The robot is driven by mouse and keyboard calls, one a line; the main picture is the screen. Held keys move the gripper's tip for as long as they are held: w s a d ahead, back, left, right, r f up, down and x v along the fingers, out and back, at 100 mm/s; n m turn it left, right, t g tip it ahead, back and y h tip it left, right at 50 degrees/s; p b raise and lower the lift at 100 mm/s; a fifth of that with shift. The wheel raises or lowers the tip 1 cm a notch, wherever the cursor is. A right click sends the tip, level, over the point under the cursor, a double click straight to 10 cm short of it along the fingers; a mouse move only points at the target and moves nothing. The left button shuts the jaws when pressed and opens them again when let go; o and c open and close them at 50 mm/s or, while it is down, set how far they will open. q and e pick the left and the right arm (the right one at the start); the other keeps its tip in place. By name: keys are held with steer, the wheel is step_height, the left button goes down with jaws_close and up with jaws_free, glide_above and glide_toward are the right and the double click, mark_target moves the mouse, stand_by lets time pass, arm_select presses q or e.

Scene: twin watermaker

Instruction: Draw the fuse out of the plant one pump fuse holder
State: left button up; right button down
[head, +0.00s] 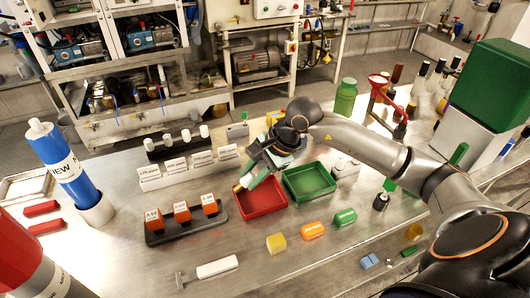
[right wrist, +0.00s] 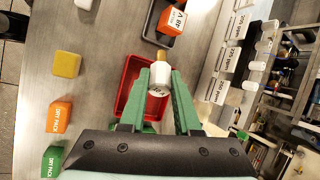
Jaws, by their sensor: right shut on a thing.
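My right gripper (head: 246,182) is over the red tray (head: 266,208), its green fingers shut on a small white fuse with a brass-coloured cap. The fuse (right wrist: 160,76) shows between the fingertips in the right wrist view, with dark print on its body. The red tray also shows behind it there (right wrist: 132,72). Three orange holders with white labels, one of them the middle holder (head: 182,214), stand on a dark base (head: 160,236) left of the red tray. Their labels are too small to read surely, so I cannot tell which holder is plant one's pump. My left gripper is out of view.
A green tray (head: 308,182) stands right of the red one. Behind are a white labelled rack (head: 150,180) and a dark rail with white cylinders. Yellow (head: 276,242), orange (head: 313,230) and green (head: 345,217) blocks lie in front. A blue cylinder (head: 70,170) stands left.

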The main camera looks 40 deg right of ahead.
steer(key=w+d+r+m+h, duration=0.1)
steer(key=d+r+m, duration=0.1)
steer(key=d, duration=0.3)
steer(key=shift+g+h, duration=0.3)
steer(key=shift+w+f+b, duration=0.15)
steer(key=shift+f+b, duration=0.65)
steer(key=shift+f, duration=1.5)
steer(key=shift+w+f+b, duration=0.1)
steer(key=shift+f+b, duration=0.7)
steer(key=shift+f, duration=1.5)
steer(key=shift+f, duration=0.15)
steer(key=shift+f+b, duration=0.45)
steer(key=shift+b, duration=0.25)
steer(key=c, duration=0.5)
jaws_free()
steer(key=shift+c, duration=0.2)
